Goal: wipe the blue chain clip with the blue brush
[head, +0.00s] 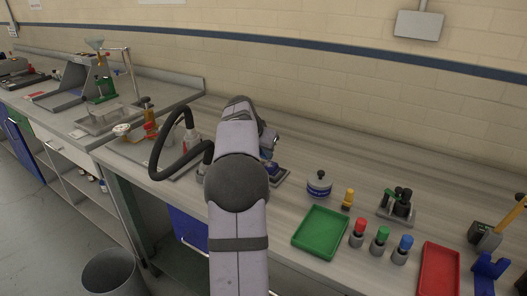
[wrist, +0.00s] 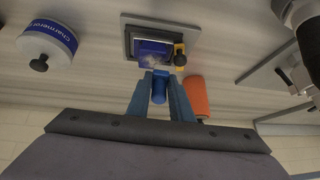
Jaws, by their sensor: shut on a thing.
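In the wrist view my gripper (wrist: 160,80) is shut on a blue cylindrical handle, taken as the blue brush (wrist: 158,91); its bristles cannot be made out. Just beyond the fingertips is a dark square frame on a grey plate (wrist: 187,22), with a blue and whitish piece (wrist: 153,50) inside, which may be the blue chain clip. The fingertips overlap the frame's near edge in the picture; I cannot tell whether the brush touches it. In the head view my arm mostly hides the gripper, and the blue piece (head: 273,169) shows beside the arm.
A yellow part (wrist: 180,57) sits at the frame's corner and an orange cylinder (wrist: 195,97) is close to the fingers. A white and blue jar (head: 319,184), green tray (head: 320,231) and red tray (head: 439,270) stand to the right. The back bench strip is clear.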

